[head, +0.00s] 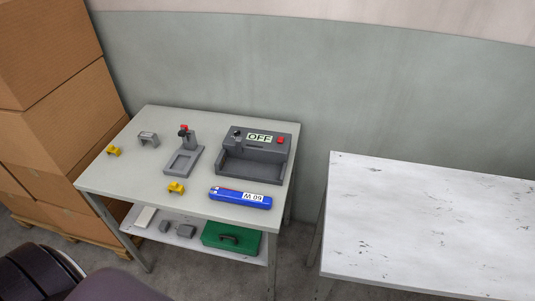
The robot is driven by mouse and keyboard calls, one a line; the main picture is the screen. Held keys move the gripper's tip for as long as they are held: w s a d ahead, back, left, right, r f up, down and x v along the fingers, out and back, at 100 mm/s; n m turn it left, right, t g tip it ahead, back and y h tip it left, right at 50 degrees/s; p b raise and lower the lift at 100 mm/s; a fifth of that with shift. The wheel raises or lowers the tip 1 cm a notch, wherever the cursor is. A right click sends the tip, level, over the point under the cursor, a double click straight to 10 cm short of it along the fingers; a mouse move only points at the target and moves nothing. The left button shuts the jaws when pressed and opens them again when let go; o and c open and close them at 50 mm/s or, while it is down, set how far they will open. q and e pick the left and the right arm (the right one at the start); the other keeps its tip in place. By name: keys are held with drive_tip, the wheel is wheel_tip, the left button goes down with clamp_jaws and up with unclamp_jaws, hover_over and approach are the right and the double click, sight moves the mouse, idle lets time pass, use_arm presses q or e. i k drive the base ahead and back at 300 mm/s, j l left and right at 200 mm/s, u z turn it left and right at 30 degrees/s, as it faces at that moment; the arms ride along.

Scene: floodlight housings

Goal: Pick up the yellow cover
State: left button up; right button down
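Two small yellow pieces are on the light grey table (235,209). One yellow piece (114,151) lies near the left edge, and the other yellow piece (176,187) lies near the front edge, left of a blue 60 W box. Both look like small notched blocks, and I cannot tell which one is the cover. Nothing touches either of them. Neither of my grippers shows in the head view.
The table also holds a grey bracket (148,138), a grey fixture with a red top (183,160), a grey OFF station (254,154) and the blue box (240,198). A green case (232,238) sits below. Cardboard boxes (70,110) stand left; a bare white table (430,225) stands right.

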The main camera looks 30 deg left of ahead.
sight(173, 186)
drive_tip(key=u, duration=1.6)
